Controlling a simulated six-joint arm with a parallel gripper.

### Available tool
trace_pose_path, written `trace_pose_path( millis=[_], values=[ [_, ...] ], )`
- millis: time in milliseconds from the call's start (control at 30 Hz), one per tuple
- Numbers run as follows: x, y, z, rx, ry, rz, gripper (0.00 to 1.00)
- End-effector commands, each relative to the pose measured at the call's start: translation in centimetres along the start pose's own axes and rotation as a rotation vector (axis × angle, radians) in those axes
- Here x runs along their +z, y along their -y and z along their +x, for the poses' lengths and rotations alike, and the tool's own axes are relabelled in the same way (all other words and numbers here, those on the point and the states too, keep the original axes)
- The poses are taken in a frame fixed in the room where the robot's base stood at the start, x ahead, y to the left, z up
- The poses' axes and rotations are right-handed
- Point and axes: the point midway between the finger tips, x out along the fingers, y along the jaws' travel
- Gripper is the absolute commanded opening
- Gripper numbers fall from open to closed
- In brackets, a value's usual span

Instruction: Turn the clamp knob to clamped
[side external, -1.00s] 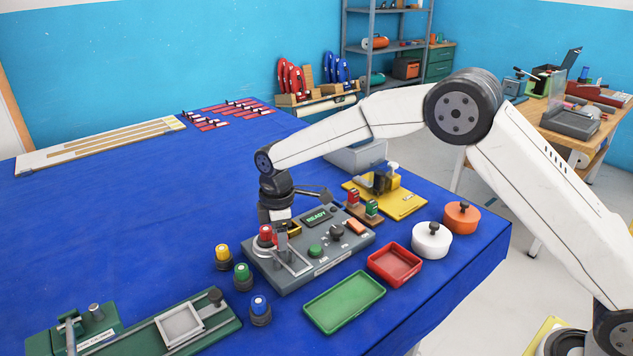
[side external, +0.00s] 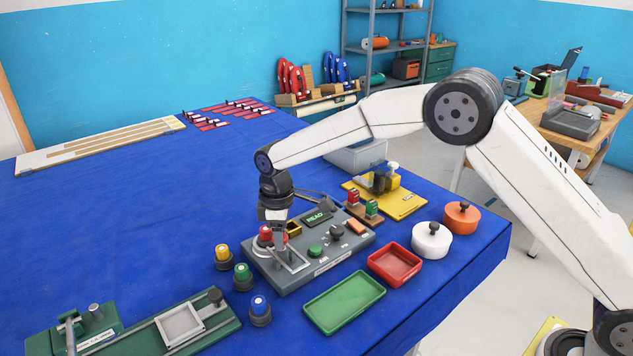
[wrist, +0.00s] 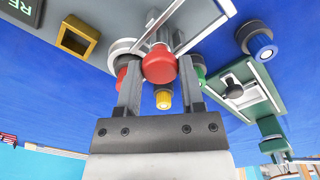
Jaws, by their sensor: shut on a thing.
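The grey fixture box (side external: 335,264) stands on the blue table with a lit display, a green button and a dark dial. A metal clamp frame (side external: 291,262) sits at its left end, next to a red-capped part (side external: 266,233). In the wrist view a round red knob (wrist: 158,63) at the clamp's bars lies between my fingertips; I take it as the clamp knob. My gripper (wrist: 158,78) is shut on it, one finger on each side. In the side view my gripper (side external: 280,232) points down over the box's left end and hides most of the knob.
Yellow (side external: 222,256), green (side external: 242,276) and blue (side external: 260,310) capped parts stand left of the box. A green tray (side external: 345,302) and a red tray (side external: 394,264) lie in front and right. A yellow stand (side external: 400,202) is behind.

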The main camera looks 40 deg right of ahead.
Motion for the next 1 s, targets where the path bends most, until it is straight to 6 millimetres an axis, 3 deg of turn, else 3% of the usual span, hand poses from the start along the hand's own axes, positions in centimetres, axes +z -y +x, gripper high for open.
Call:
trace_pose_path(
  millis=[1000],
  values=[
    [-0.16, -0.06, -0.26, 0.001, -0.007, 0.958, 0.00]
  ],
)
